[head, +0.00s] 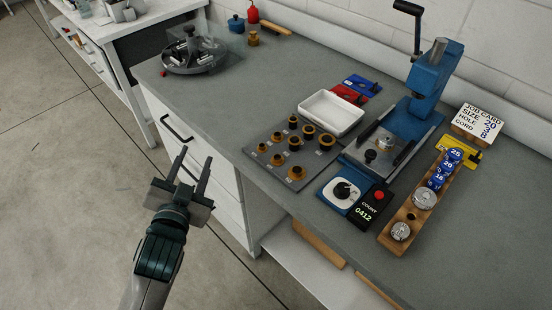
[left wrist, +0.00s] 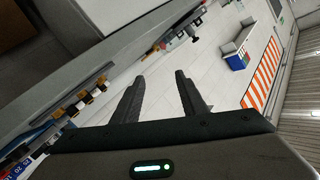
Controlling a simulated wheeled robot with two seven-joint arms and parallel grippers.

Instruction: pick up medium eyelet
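Several brass-and-black eyelet pieces stand upright in rows on a grey board (head: 272,167) on the bench in the head view. They differ in size; the labels beside them are too small to read. A mid-sized one (head: 294,144) stands near the board's middle, but I cannot tell for sure which is the medium eyelet. The pieces also show small at the left of the left wrist view (left wrist: 72,108). My left gripper (head: 195,155) is open and empty, left of the bench front and apart from the board. My right gripper is out of view.
A white tray (head: 331,112) lies behind the board. A blue press (head: 423,95) stands to its right, with a dial box (head: 341,193) and counter (head: 368,207) in front. A round carousel (head: 194,57) sits at the far left. The bench between carousel and board is clear.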

